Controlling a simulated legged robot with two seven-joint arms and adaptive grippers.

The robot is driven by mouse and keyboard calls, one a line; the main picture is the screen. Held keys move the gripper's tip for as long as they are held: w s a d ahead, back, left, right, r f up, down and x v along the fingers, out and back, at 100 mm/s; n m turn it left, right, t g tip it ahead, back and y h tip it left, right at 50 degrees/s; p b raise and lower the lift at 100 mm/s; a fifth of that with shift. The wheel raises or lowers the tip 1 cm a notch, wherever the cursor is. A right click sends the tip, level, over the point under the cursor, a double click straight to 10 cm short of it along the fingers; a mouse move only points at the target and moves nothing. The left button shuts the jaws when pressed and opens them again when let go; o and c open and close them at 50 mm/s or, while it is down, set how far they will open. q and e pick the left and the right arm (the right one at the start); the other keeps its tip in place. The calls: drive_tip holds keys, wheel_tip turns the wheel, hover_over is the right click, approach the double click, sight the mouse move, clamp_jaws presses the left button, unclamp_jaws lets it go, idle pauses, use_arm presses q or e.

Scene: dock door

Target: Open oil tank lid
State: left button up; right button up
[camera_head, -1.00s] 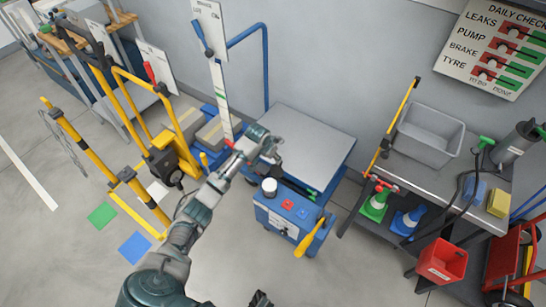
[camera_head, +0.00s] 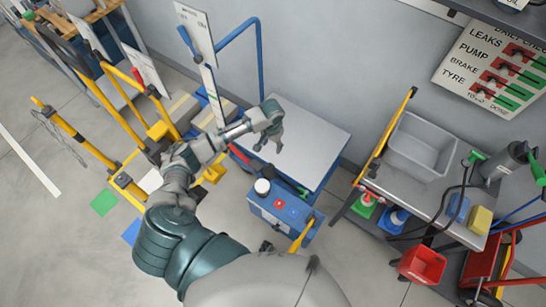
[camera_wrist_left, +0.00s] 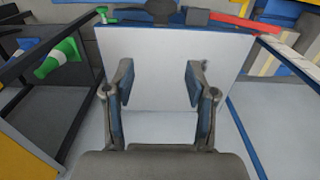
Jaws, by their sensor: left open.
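A white round cap (camera_head: 262,187), which looks like the oil tank lid, sits on the top left of a blue lift unit (camera_head: 280,211). My left gripper (camera_head: 268,140) is open and empty above the grey platform (camera_head: 308,148), behind the cap and apart from it. In the left wrist view its two fingers (camera_wrist_left: 160,92) stand wide apart with only the pale platform between them. I cannot make out the cap in that view. Small dark tips (camera_head: 266,246) near my body at the bottom may belong to my right gripper; its jaws are not readable.
The blue unit has red and blue buttons and a yellow handle (camera_head: 301,236). A red lever (camera_head: 239,154) is near my left forearm. On the right stands a grey cart with a grey bin (camera_head: 420,146) and a red box (camera_head: 422,265). Yellow posts stand at left.

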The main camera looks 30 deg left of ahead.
use_arm(q)
drive_tip(key=b, duration=0.2)
approach(271, 164)
drive_tip(key=shift+s+d+f, duration=0.1)
drive_tip(key=shift+d+f, duration=0.05)
drive_tip(key=shift+d, duration=0.15)
drive_tip(key=f, duration=0.2)
drive_tip(key=f+b, duration=0.1)
drive_tip(key=f, duration=0.5)
drive_tip(key=shift+a+f, duration=0.2)
drive_tip(key=shift+a, duration=0.15)
drive_tip(key=shift+d+f+b, duration=0.3)
drive_tip(key=shift+f, duration=0.15)
use_arm(e)
drive_tip(key=w+a+r, duration=0.1)
drive_tip(key=w+r, duration=0.4)
drive_tip(key=w, duration=0.2)
drive_tip(key=shift+w+t, duration=0.2)
drive_tip(key=shift+t, duration=0.1)
drive_tip(key=shift+a+r, duration=0.1)
drive_tip(key=shift+a, duration=0.05)
use_arm(q)
drive_tip(key=shift+a, duration=0.3)
clamp_jaws()
use_arm(e)
drive_tip(key=shift+a, duration=0.15)
